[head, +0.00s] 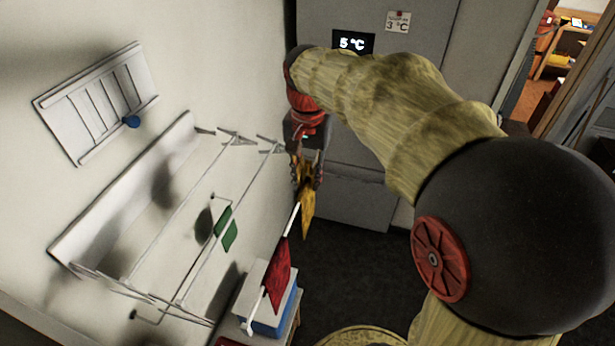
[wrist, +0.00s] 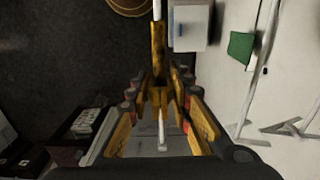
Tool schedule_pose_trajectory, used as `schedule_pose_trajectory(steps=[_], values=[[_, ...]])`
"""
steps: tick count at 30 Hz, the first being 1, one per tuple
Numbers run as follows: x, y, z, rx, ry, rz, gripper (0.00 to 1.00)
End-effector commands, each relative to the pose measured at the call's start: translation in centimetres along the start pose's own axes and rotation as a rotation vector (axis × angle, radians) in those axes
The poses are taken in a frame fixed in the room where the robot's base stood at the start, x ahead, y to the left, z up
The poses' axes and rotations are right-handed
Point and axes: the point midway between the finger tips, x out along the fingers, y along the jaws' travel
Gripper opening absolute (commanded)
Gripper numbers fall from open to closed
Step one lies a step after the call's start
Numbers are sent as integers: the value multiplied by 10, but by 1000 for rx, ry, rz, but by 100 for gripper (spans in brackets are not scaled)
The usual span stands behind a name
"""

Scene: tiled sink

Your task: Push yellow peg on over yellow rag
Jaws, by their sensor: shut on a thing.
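The yellow rag (head: 307,222) hangs on a white rod just below my gripper (head: 306,172) in the head view. In the wrist view the rag (wrist: 158,45) is a narrow yellow strip along the rod, just beyond the fingertips. My gripper (wrist: 160,82) is shut on the yellow peg, at the rod. The peg is mostly hidden between the orange-yellow fingers, and its edges are hard to tell from them. I cannot tell how far the peg sits over the rag.
The white rod (head: 285,232) also bears a red rag (head: 278,273) above a blue-and-white box (head: 272,312). A wall drying rack (head: 182,205) at left carries a green rag (head: 230,236) and a green peg (head: 223,219). A grey fridge (head: 350,110) stands behind my gripper.

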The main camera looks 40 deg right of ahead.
Motion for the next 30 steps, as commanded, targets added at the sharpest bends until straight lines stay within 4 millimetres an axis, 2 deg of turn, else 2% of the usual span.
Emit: schedule_pose_trajectory(steps=[23,24,30], values=[[9,0,0,0,0,0,7],[9,0,0,0,0,0,23],[9,0,0,0,0,0,35]])
